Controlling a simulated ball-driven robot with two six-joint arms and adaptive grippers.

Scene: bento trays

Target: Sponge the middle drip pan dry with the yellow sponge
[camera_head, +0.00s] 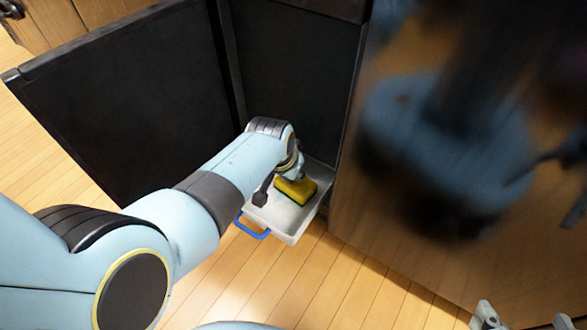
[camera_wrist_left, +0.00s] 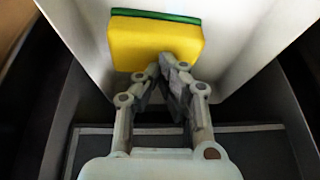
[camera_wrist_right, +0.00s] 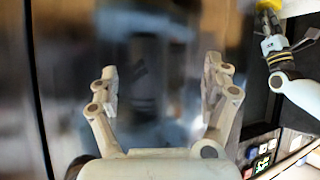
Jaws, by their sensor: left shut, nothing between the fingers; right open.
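The yellow sponge (camera_head: 300,190) with a green layer lies in a white drip pan (camera_head: 287,226) with a blue handle (camera_head: 251,231). Only this one pan shows clearly. In the left wrist view the sponge (camera_wrist_left: 150,45) rests against the white pan (camera_wrist_left: 235,85). My left gripper (camera_wrist_left: 168,66) is shut and empty, its fingertips at the sponge's edge; I cannot tell whether they touch it. In the head view my left wrist partly covers the pan. My right gripper (camera_head: 525,320) is open and empty at the lower right; its spread fingers show in the right wrist view (camera_wrist_right: 160,82).
A dark open door panel (camera_head: 130,95) stands left of the pan, beside a dark cabinet interior (camera_head: 300,70). A glossy reflective panel (camera_head: 400,255) rises on the right. Wooden floor (camera_head: 290,300) lies open below.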

